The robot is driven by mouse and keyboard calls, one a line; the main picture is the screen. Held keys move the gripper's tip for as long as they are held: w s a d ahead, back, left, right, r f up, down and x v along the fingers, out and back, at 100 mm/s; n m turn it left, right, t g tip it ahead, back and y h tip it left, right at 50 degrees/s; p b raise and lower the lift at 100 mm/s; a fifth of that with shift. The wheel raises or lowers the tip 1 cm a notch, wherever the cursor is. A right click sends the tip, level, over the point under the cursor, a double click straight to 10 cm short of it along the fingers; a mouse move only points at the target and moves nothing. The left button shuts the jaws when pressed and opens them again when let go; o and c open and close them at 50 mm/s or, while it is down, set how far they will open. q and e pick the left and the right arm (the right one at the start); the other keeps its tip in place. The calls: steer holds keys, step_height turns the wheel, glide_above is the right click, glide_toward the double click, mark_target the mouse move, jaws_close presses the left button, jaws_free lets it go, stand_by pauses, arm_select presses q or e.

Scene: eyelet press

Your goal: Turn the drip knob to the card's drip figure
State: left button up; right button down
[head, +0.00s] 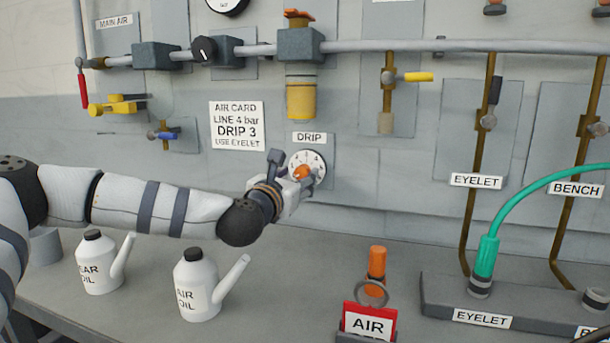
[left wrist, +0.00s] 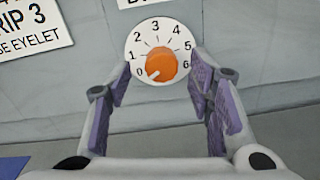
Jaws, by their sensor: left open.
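The orange drip knob (left wrist: 161,64) sits at the centre of a white dial (left wrist: 160,30) numbered 0 to 6. Its white mark points to the lower left, at about 0. In the head view the knob (head: 301,172) is under the DRIP label (head: 309,138). The card (head: 237,125) reads "AIR CARD, LINE 4 bar, DRIP 3, USE EYELET". My left gripper (head: 291,174) is open in front of the dial. In the left wrist view its fingers (left wrist: 159,83) stand either side of the knob, with visible gaps; contact is not seen. My right gripper is not in view.
Above the dial hangs a yellow lubricator bowl (head: 301,97) on the air pipe. Two white oil cans (head: 197,287) stand on the bench below my left arm. A red AIR sign (head: 368,322) and a green hose (head: 520,208) are at the right.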

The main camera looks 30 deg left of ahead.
mark_target(304, 172)
arm_select(q)
steer(key=x, duration=0.2)
steer(key=shift+w+f, duration=0.2)
steer(key=shift+w, duration=0.15)
steer(key=shift+r, duration=0.1)
jaws_close()
